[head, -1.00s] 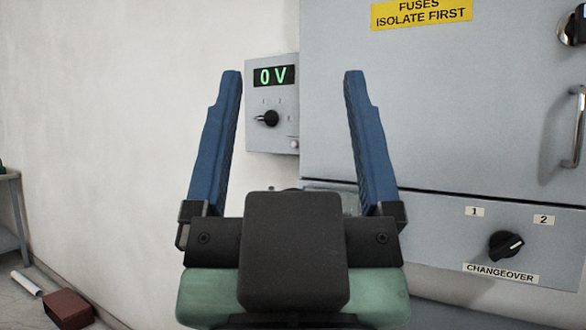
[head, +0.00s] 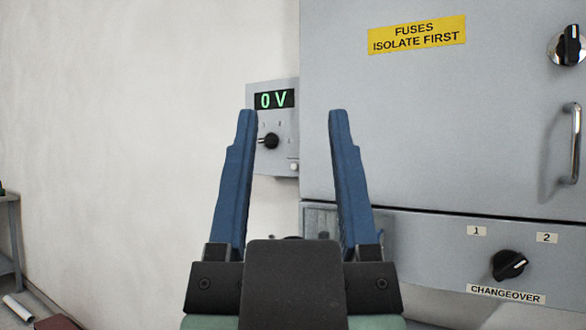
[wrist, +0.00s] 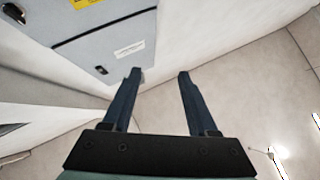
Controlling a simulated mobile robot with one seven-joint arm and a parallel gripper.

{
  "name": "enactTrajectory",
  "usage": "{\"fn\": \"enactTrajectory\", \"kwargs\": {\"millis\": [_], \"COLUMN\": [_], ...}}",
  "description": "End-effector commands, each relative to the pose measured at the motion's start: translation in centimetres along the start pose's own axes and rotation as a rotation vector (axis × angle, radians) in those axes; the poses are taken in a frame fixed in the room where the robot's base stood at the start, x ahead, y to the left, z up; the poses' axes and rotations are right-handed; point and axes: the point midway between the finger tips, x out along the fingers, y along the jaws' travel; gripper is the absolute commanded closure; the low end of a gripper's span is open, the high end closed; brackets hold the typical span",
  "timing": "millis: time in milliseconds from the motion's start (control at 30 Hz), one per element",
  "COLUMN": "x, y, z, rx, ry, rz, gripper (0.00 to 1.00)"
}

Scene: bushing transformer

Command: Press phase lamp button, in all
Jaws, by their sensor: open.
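My gripper (head: 292,113) is open and empty, its two blue fingers pointing away from me toward the wall and cabinet. A small grey meter box (head: 285,120) on the wall shows "0 V" and has a black selector knob (head: 269,141). A small whitish round button (head: 293,167) sits low on that box. In the head view it shows between the fingers; no contact is visible. No label reading phase lamp is legible. In the wrist view my gripper (wrist: 160,72) is also open, with pale wall and floor between the fingers.
The large grey cabinet (head: 400,130) stands right of the box, with a handle (head: 573,145), an upper knob (head: 570,45) and a changeover knob (head: 508,265). A grey table (head: 10,235) edges in at left. The wall at left is bare.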

Motion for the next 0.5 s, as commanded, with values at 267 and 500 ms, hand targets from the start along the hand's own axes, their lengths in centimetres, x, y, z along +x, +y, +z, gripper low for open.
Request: {"fn": "enactTrajectory", "kwargs": {"millis": [267, 500], "x": [0.0, 0.0], "y": [0.0, 0.0], "z": [0.01, 0.01], "rx": [0.0, 0.0], "ry": [0.0, 0.0], "rz": [0.0, 0.0], "gripper": [0.93, 1.0]}}
